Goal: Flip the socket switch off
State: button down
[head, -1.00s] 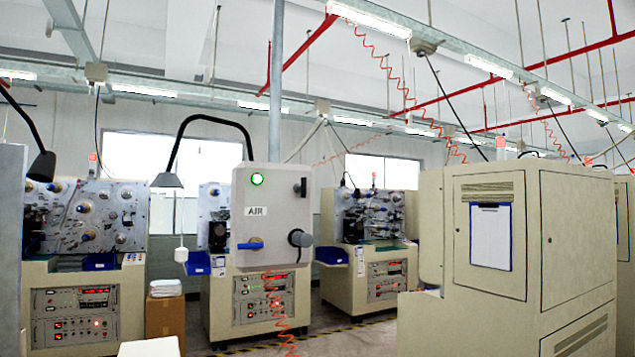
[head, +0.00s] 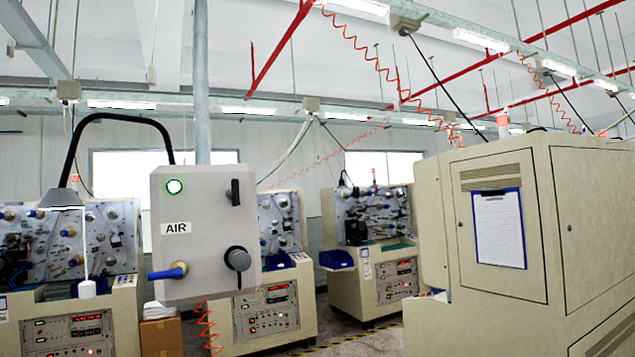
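A grey box labelled AIR (head: 206,235) hangs on a vertical pole left of centre in the head view. On its front are a lit green lamp (head: 174,187), a small black switch (head: 234,192) at the upper right, a dark round socket-like fitting (head: 238,259) at the lower right and a blue valve handle (head: 168,272) at the lower left. The black switch looks roughly upright; I cannot tell its setting. Nothing labels which part is the socket switch. My gripper is not in view.
A large beige cabinet (head: 588,230) with a clipboard (head: 499,228) fills the right side. A desk lamp (head: 61,198) with a hanging white pull (head: 87,289) is at left. Winding machines (head: 370,240) stand behind. An orange coiled hose (head: 208,325) hangs below the box.

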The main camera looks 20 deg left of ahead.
aim_at(233, 193)
jog(key=u, duration=0.15)
jog(key=i, duration=1.25)
jog(key=u, duration=0.75)
